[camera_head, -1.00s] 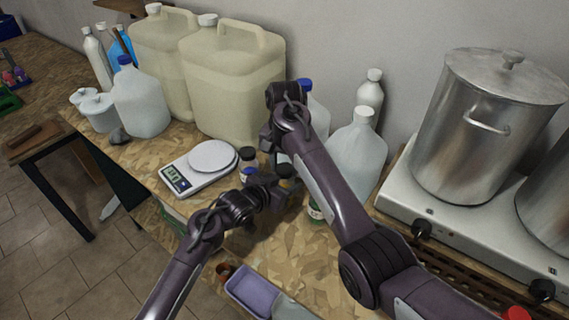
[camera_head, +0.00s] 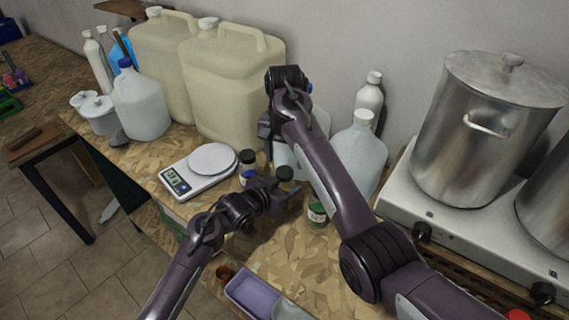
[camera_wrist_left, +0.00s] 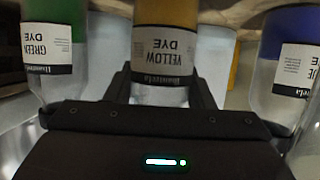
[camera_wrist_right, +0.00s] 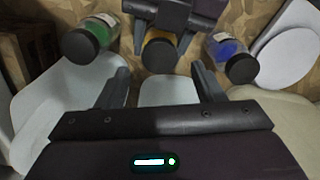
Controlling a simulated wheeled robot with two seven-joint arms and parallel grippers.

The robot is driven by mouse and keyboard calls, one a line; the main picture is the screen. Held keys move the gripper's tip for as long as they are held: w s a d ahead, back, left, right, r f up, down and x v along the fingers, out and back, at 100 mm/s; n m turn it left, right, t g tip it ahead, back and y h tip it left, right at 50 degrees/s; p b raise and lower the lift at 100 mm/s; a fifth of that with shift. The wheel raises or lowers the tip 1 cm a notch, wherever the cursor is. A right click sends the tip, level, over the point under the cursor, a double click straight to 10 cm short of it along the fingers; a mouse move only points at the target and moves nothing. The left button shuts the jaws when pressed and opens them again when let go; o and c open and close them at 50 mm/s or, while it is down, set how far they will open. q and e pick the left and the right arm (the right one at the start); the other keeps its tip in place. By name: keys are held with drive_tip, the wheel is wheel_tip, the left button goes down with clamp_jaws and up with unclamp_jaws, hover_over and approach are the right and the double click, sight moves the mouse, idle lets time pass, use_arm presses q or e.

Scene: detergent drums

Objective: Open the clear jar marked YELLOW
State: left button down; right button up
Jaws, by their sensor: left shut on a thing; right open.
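The clear jar marked YELLOW (camera_wrist_left: 163,95) has yellow dye inside and its label appears upside down in the left wrist view. My left gripper (camera_wrist_left: 162,88) is shut around its sides. In the head view the jar's black lid (camera_head: 285,173) shows beside my left gripper (camera_head: 278,192). The right wrist view shows this lid (camera_wrist_right: 157,55) on the jar from above. My right gripper (camera_wrist_right: 165,78) is open and empty above the jar, its fingers apart on either side of the lid in that view. In the head view its fingertips are hard to make out.
A green-dye jar (camera_wrist_right: 93,38) and a blue-dye jar (camera_wrist_right: 233,58), both black-lidded, stand close on either side. A scale (camera_head: 190,180) is to the left, large jugs (camera_head: 225,90) behind, and a hot plate with pots (camera_head: 410,190) to the right. A purple tray (camera_head: 250,295) lies in front.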

use_arm(q)
drive_tip(key=c, duration=0.6)
unclamp_jaws()
drive_tip(key=shift+c, duration=0.2)
drive_tip(key=shift+o, duration=0.3)
drive_tip(key=shift+s, duration=0.1)
